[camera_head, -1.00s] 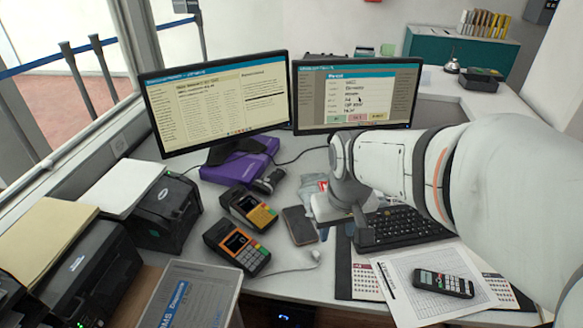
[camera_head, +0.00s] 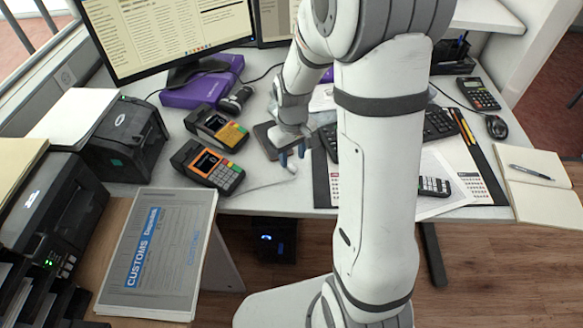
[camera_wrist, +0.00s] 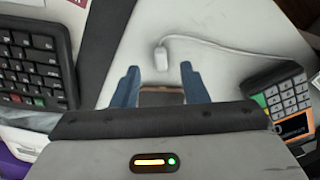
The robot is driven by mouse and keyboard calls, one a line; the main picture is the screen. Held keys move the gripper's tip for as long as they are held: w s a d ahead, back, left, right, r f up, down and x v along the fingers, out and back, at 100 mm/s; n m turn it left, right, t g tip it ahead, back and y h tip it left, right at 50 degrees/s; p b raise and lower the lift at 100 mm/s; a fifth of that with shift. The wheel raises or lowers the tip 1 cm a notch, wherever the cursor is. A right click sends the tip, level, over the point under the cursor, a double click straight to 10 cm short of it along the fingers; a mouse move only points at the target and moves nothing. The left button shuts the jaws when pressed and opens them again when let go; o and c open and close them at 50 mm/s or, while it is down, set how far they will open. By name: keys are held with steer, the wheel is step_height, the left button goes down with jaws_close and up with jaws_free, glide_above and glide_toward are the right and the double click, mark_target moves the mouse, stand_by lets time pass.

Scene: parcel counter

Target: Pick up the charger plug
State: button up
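The charger plug (camera_wrist: 161,58) is a small white block on the white counter, with a white cable running off to the right in the wrist view. My gripper (camera_wrist: 160,80) is open, its two blue fingers apart with nothing between their tips. The plug lies just beyond the fingertips, roughly in line with the gap. In the head view my gripper (camera_head: 292,157) hangs over the counter by the plug, and the white cable (camera_head: 262,186) leads up to it. The plug itself is small and partly hidden there by the fingers.
A dark phone (camera_head: 266,140) lies beside the gripper and also shows between the fingers in the wrist view (camera_wrist: 161,97). Two card terminals (camera_head: 208,165) stand to the left. A keyboard (camera_head: 440,124) and a desk mat edge (camera_head: 321,180) are to the right. The counter's front edge is close.

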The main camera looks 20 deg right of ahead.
mark_target(292, 166)
step_height(292, 166, down, 3)
steer(key=shift+w+a+f, duration=0.1)
steer(key=shift+f, duration=0.1)
jaws_close()
stand_by(0.4)
